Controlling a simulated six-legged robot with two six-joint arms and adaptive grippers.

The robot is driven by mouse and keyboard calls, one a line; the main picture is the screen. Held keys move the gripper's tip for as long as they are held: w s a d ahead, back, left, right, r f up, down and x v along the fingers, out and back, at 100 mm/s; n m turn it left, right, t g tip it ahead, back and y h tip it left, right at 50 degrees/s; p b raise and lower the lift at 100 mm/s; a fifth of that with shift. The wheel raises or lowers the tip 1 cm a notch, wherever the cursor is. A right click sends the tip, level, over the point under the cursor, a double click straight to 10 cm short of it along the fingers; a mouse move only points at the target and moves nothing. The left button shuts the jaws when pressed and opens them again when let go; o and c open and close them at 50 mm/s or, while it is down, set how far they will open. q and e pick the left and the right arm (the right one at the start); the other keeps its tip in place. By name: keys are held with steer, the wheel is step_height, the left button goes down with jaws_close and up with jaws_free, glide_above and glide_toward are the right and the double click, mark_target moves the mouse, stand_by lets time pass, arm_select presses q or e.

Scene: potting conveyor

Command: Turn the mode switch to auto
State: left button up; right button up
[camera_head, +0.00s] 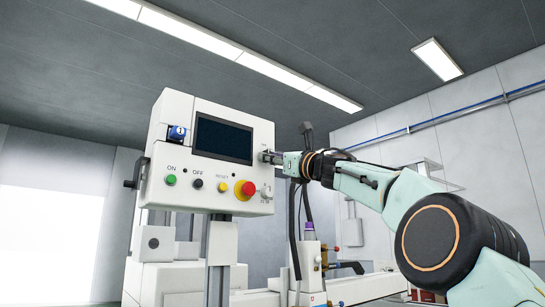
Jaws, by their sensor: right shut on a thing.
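A white control box (185,110) with a dark screen (222,138) stands left of centre. My right gripper (269,157) comes in from the right and is at the right edge of the box's front panel, beside the screen. It is shut on a small knob there, which I take for the mode switch; the fingers hide most of it, so its setting cannot be read. My left gripper is not in view.
Below the screen are a green button (171,180), a black button (197,183), a yellow button (223,187) and a red stop button (248,188). A small grey control (267,192) sits right of them. A blue device (177,133) is at upper left. Machine parts stand behind.

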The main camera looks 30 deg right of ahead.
steer(key=shift+s+r, duration=0.15)
steer(key=shift+r, duration=0.05)
jaws_close()
steer(key=shift+r, duration=0.1)
